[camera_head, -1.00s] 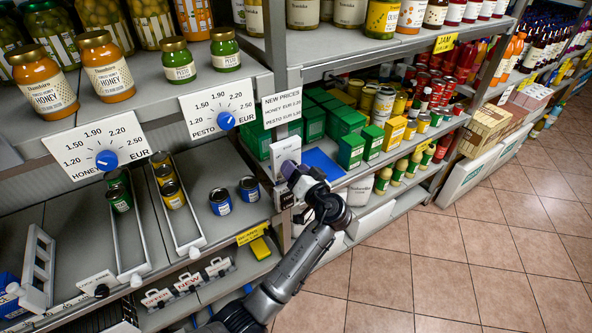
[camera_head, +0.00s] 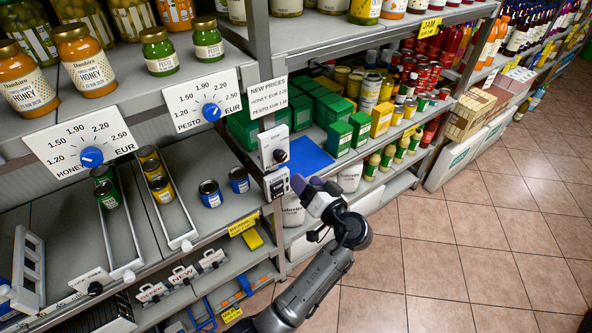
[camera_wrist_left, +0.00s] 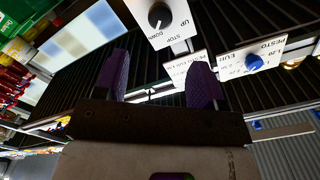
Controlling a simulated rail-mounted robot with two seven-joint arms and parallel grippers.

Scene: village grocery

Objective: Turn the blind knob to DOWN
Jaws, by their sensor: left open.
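The blind knob (camera_head: 281,156) is a black knob on a white plate (camera_head: 267,147) fixed to the shelf post. In the left wrist view the knob (camera_wrist_left: 159,15) shows near the top, with the words UP, STOP and DOWN printed around it. I cannot tell for sure which word it points to. My left gripper (camera_head: 308,187) is below and to the right of the plate in the head view, apart from the knob. Its purple fingers are open and empty in the left wrist view (camera_wrist_left: 160,82), with the knob beyond them. My right gripper is not in view.
A blue pesto price knob (camera_head: 211,112) and a blue honey price knob (camera_head: 92,157) sit on dial cards to the left. A second small box (camera_head: 277,183) is below the plate. Shelves of jars and cans surround the post. The tiled floor (camera_head: 450,230) is free.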

